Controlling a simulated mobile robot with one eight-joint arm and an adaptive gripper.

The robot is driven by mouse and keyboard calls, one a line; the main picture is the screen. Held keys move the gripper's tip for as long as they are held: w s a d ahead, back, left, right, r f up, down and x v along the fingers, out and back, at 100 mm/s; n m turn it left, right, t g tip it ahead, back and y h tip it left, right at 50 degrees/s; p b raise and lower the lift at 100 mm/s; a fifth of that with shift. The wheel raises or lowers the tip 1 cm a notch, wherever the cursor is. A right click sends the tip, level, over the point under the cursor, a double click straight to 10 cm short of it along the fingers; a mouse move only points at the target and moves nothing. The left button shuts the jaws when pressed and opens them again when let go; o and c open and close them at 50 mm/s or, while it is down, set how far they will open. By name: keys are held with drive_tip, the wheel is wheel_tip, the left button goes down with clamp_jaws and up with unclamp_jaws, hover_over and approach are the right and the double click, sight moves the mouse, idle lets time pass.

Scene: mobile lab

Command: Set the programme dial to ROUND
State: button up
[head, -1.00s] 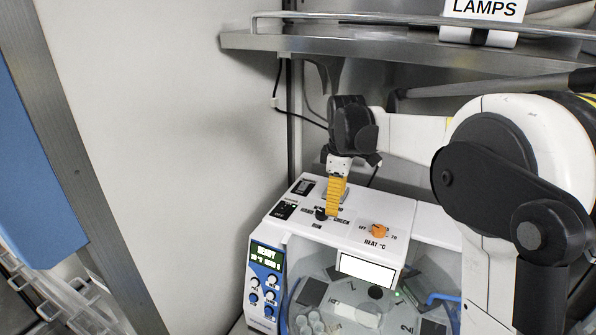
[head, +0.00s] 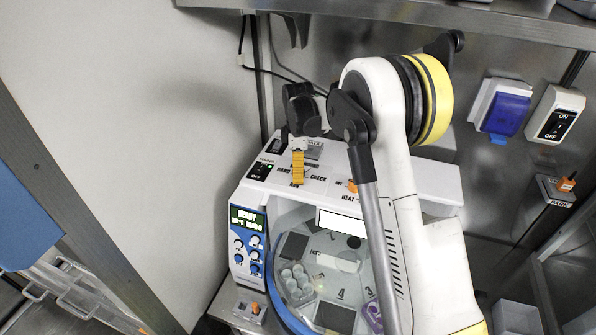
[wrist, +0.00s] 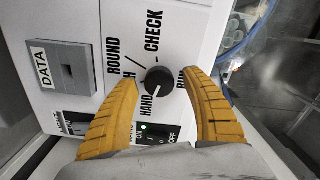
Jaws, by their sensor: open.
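The programme dial (wrist: 159,80) is a small round black knob on the white top panel of the machine (head: 400,176). In the wrist view its white mark points towards the word HAND. ROUND (wrist: 114,56) is printed to its upper left, CHECK above it, and RUN to its right, partly covered by a finger. My gripper (wrist: 161,80) is open, with one yellow finger on each side of the dial and gaps between them and the knob. In the head view my gripper (head: 298,170) points down at the panel and hides the dial.
An orange heat knob (head: 352,186) sits right of my gripper. A power switch (wrist: 156,133) and a DATA cover (wrist: 62,68) are near the dial. The display (head: 247,219) reads READY. A metal shelf (head: 380,14) hangs above, and a wall (head: 150,120) stands left.

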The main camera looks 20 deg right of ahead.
drive_tip(key=shift+f, duration=0.3)
drive_tip(key=c, duration=1.2)
